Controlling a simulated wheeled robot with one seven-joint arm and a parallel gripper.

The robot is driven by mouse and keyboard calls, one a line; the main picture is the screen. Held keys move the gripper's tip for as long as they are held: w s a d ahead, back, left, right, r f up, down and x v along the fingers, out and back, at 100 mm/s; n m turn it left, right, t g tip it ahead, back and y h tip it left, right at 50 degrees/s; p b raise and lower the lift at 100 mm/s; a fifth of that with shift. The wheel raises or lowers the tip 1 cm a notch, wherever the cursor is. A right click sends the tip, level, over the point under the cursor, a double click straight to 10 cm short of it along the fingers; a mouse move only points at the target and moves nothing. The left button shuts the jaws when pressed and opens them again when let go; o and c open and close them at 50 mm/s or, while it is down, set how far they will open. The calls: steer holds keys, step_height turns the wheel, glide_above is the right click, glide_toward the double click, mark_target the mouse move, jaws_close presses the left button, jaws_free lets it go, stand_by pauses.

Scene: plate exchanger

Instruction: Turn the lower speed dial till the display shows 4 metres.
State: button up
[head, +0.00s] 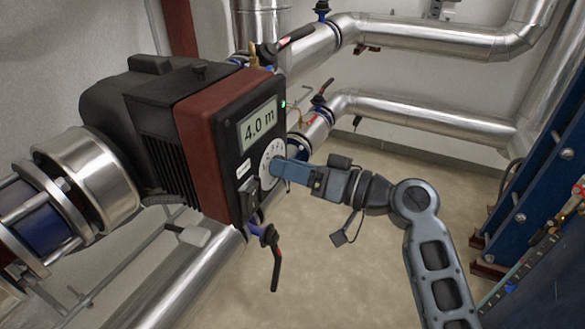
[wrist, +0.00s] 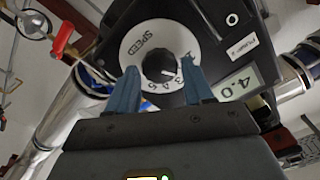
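The display (head: 257,124) on the pump's front face reads 4.0 m; it also shows, tilted, in the wrist view (wrist: 236,84). The white speed dial (head: 266,153) sits below the display, partly hidden by my gripper (head: 276,169). In the wrist view the dial plate (wrist: 137,42) is marked SPEED and numbered, with a dark round knob (wrist: 158,63) at its centre. A pale mark on the knob points towards the 3 and 4. My gripper (wrist: 160,72) is open, its blue fingers on either side of the knob with visible gaps.
The pump's red-and-black housing (head: 205,140) carries a black switch (head: 248,198) below the dial. A black valve lever (head: 276,262) hangs under the pump. Silver pipes (head: 420,118) run behind. A blue plate stack (head: 540,160) stands at right. The floor between is clear.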

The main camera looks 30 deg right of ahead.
steer(key=shift+o, duration=1.4)
steer(key=b+v, duration=0.1)
steer(key=v, duration=0.7)
steer(key=shift+w, duration=0.1)
steer(key=s+a+f+m+g+h+p, duration=0.15)
steer(key=s+f+m+h, duration=0.35)
steer(key=s+f+h, duration=0.7)
steer(key=s+a+r+n+t, duration=0.1)
steer(key=s+r+n, duration=0.1)
steer(key=s, duration=0.9)
steer(key=s+a+r+n+y, duration=0.1)
steer(key=s+r, duration=0.4)
steer(key=s, duration=0.6)
steer(key=shift+a+n+t+p, duration=0.35)
steer(key=shift+a+n+p, duration=0.05)
steer(key=shift+a+n, duration=0.3)
